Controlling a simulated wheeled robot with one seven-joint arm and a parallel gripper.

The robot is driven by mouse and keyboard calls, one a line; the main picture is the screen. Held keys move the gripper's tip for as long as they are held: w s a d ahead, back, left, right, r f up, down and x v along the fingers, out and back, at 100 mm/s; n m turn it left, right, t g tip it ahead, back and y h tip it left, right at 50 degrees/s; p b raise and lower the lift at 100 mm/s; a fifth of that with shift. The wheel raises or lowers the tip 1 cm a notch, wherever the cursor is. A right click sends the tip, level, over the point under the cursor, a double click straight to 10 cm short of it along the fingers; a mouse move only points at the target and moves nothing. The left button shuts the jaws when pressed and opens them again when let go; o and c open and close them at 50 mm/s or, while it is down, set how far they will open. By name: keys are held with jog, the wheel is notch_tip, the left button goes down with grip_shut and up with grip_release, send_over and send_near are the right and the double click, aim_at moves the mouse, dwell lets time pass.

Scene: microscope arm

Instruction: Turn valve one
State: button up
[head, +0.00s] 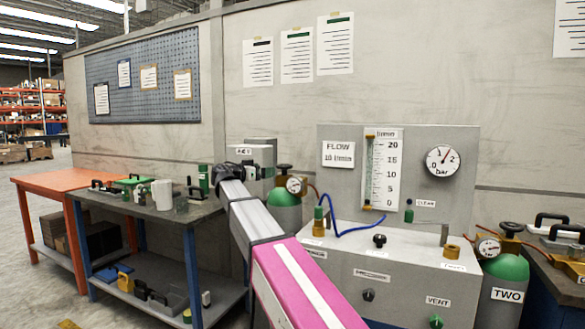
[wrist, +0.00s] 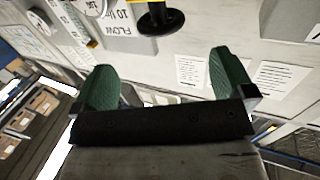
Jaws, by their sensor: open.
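The left gas cylinder (head: 283,199), green-shouldered, stands left of the grey panel in the head view. It has a dark handwheel (head: 284,168) and a small gauge (head: 294,185); my arm hides its lower body and any number label. In the wrist view my gripper (wrist: 160,85) is open, its two green fingertips wide apart with nothing between them. A black round knob on a brass stem (wrist: 160,20) shows beyond the fingertips, apart from them; it looks like this cylinder's handwheel.
The grey panel (head: 460,150) carries a flow tube (head: 381,165), a bar gauge (head: 442,160) and a blue hose (head: 350,229). A cylinder labelled TWO (head: 506,268) stands to its right. A cluttered bench (head: 150,215) stands left of my arm.

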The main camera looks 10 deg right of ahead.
aim_at(284, 167)
jog(key=x, duration=1.1)
